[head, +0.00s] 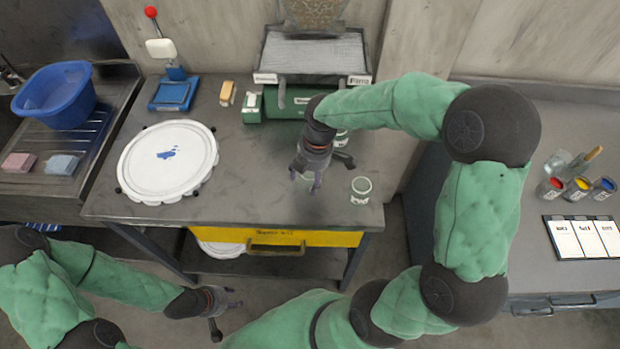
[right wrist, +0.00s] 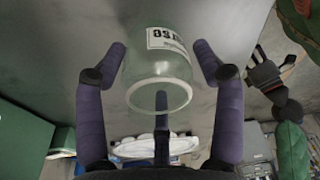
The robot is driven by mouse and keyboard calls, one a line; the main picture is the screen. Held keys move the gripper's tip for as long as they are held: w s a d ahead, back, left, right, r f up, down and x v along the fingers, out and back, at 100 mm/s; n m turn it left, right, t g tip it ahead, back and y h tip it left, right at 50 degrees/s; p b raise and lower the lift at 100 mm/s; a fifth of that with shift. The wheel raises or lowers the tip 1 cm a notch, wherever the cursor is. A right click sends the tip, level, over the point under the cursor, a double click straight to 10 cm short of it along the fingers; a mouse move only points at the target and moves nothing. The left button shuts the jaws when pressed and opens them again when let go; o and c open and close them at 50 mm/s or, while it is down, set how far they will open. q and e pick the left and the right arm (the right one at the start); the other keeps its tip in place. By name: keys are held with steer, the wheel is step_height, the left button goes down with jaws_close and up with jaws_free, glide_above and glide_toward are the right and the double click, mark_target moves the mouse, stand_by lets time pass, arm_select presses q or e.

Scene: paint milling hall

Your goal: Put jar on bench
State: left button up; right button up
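A clear greenish glass jar (right wrist: 150,75) with a white label sits between the spread fingers of my right gripper (right wrist: 161,75) in the right wrist view, its round mouth facing the camera. Gaps show between jar and side fingers. In the head view my right gripper (head: 306,180) points down over the front right of the bench (head: 250,160), mostly hiding this jar. A second labelled glass jar (head: 361,190) stands upright on the bench just to the right. My left gripper (head: 228,301) is low in front of the bench, apart from the jars; its finger opening is unclear.
A round white lid-like disc (head: 168,160) lies on the bench's left. A blue stand (head: 174,92), small boxes (head: 251,106) and a screened machine (head: 312,55) are at the back. A sink with a blue basin (head: 58,95) is left; a side counter (head: 545,250) with paint pots is right.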

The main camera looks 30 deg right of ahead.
steer(key=c, duration=0.6)
steer(key=shift+r, duration=0.45)
steer(key=r, duration=0.1)
steer(key=r+p, duration=0.1)
steer(key=r, duration=0.1)
steer(key=shift+s+a+r, duration=0.1)
steer(key=shift+s+a, duration=0.05)
steer(key=shift+s, duration=0.05)
steer(key=s+a+r+p, duration=0.1)
steer(key=s+a+r, duration=0.1)
steer(key=s+r, duration=0.1)
steer(key=s+a+r+p, duration=0.1)
steer(key=s+a+r, duration=0.1)
steer(key=s+r, duration=0.1)
steer(key=s+a+r+p, duration=0.2)
steer(key=s+a+r, duration=0.1)
steer(key=s, duration=0.2)
steer(key=shift+s, duration=0.3)
